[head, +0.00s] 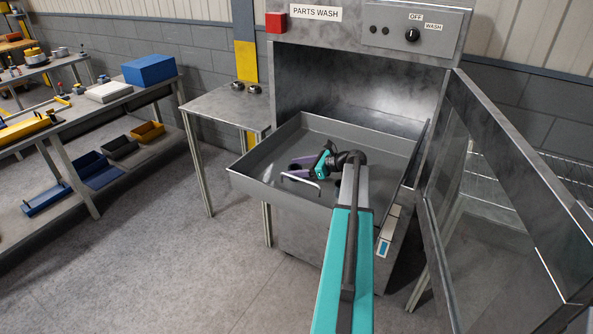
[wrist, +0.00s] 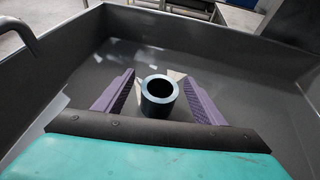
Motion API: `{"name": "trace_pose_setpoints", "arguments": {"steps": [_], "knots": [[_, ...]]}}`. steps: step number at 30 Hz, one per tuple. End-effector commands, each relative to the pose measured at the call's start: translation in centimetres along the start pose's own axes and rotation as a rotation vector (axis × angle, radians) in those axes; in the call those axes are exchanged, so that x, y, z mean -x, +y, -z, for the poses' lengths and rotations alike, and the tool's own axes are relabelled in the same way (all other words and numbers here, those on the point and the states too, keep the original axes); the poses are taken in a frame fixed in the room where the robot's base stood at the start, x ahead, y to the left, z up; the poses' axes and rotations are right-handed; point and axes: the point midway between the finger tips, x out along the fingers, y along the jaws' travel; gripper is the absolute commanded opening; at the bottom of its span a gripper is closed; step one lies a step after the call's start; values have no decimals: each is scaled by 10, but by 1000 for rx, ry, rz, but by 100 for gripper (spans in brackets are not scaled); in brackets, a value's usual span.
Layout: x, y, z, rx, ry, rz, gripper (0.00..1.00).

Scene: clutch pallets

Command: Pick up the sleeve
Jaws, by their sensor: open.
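The sleeve (wrist: 158,97) is a short dark blue-grey hollow cylinder in the wrist view, its open bore facing up. It stands on the floor of the grey wash tray (wrist: 60,78). My gripper (wrist: 160,86) is open, with one purple finger on each side of the sleeve and a visible gap at both sides. In the head view my gripper (head: 301,165) is low inside the tray (head: 262,185), and I cannot make out the sleeve there.
The washer door (head: 500,180) stands open at the right. A small metal table (head: 222,106) with small parts is at the left of the tray.

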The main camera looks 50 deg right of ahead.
Motion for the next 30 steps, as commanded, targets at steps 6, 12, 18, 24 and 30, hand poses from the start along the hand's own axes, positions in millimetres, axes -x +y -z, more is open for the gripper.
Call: {"name": "trace_pose_setpoints", "arguments": {"steps": [6, 12, 18, 24, 30], "knots": [[-23, -2, -3, 0, 0, -2, 64], [-39, -1, -1, 0, 0, -1, 64], [-41, -1, 0, 1, 0, 0, 64], [-41, -1, 0, 1, 0, 0, 64], [-41, -1, 0, 1, 0, -1, 59]]}}
